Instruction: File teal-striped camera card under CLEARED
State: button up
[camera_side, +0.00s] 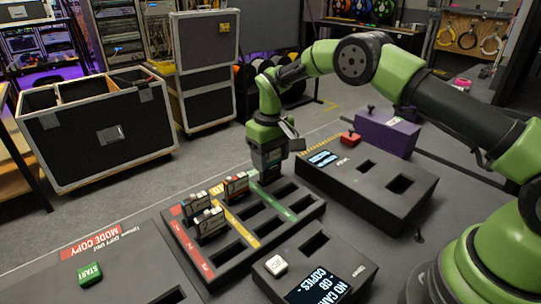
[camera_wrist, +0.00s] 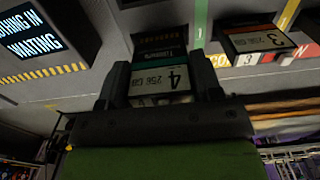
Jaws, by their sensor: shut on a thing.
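My gripper (camera_side: 268,168) is low over the far end of the rack (camera_side: 203,263), beside the head of its green strip (camera_side: 275,203). In the wrist view my gripper (camera_wrist: 162,85) is shut on a dark card (camera_wrist: 160,56) with a teal stripe and a white label reading 4, 256 GB. In the side view the card is mostly hidden by the gripper, and I cannot tell whether its lower end is in a slot. Card 3 (camera_wrist: 258,40) stands apart to the right in the wrist view. No CLEARED lettering is readable.
Several cards (camera_side: 209,222) stand in the rack near its red and yellow strips; other slots are empty. A slotted box (camera_side: 366,182) with a lit screen lies right, before a purple box (camera_side: 385,133). A copy unit with a green START button (camera_side: 90,274) and a display box (camera_side: 315,268) lie in front.

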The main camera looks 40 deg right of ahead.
jog(key=shift+f, duration=1.45)
dwell(1.5)
jog(key=o, duration=1.3)
jog(key=shift+r, duration=3.75)
